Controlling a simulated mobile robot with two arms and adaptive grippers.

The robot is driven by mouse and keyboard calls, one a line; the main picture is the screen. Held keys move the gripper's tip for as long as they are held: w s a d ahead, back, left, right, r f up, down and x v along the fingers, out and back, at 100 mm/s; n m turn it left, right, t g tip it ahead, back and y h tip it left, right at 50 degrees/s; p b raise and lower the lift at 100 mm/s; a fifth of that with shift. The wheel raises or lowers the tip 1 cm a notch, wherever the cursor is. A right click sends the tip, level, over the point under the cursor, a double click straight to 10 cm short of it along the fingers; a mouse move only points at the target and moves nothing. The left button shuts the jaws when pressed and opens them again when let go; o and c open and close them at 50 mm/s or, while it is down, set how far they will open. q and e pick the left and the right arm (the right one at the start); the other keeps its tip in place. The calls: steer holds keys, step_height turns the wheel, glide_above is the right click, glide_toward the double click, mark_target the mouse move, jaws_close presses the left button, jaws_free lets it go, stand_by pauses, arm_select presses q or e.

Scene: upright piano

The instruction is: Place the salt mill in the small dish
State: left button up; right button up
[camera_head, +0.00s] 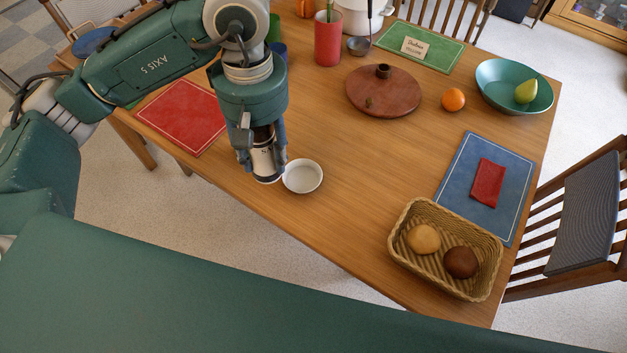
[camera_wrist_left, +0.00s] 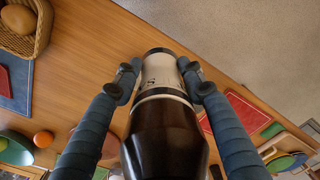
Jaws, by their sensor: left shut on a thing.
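My left gripper (camera_head: 262,160) is shut on the salt mill (camera_head: 264,168), near the table's front edge. The mill has a dark brown part and a pale band with lettering. In the left wrist view, the mill (camera_wrist_left: 160,140) is between the two blue-grey fingers, its pale end away from the camera. The small dish (camera_head: 302,177) is white, round and empty, on the table just right of the mill. I cannot tell whether the mill touches the table or the dish's rim. The dish does not show in the wrist view. My right gripper is not in view.
A wicker basket (camera_head: 398,246) holding two rolls stands at the front right, by a blue placemat (camera_head: 456,166) with a red napkin. A red placemat (camera_head: 187,117) lies left. Bare wood lies right of the dish.

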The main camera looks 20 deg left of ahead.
arm_select(q)
steer(key=n, duration=0.2)
steer(key=w+n, duration=0.1)
steer(key=n, duration=0.1)
steer(key=w+d+n, duration=0.1)
steer(key=shift+r+n, duration=0.2)
steer(key=shift+n, duration=0.2)
steer(key=w+n, duration=0.1)
steer(key=n, duration=0.1)
steer(key=w+n, duration=0.1)
steer(key=n, duration=0.5)
steer(key=shift+w+r, duration=0.15)
steer(key=shift+w, duration=0.25)
steer(key=shift+c, duration=0.2)
steer(key=r+n, duration=0.1)
steer(key=n, duration=2.1)
glide_above(302, 179)
step_height(302, 179, down, 19)
steer(key=p, duration=0.2)
steer(key=shift+p, duration=0.35)
steer(key=shift+f, duration=0.35)
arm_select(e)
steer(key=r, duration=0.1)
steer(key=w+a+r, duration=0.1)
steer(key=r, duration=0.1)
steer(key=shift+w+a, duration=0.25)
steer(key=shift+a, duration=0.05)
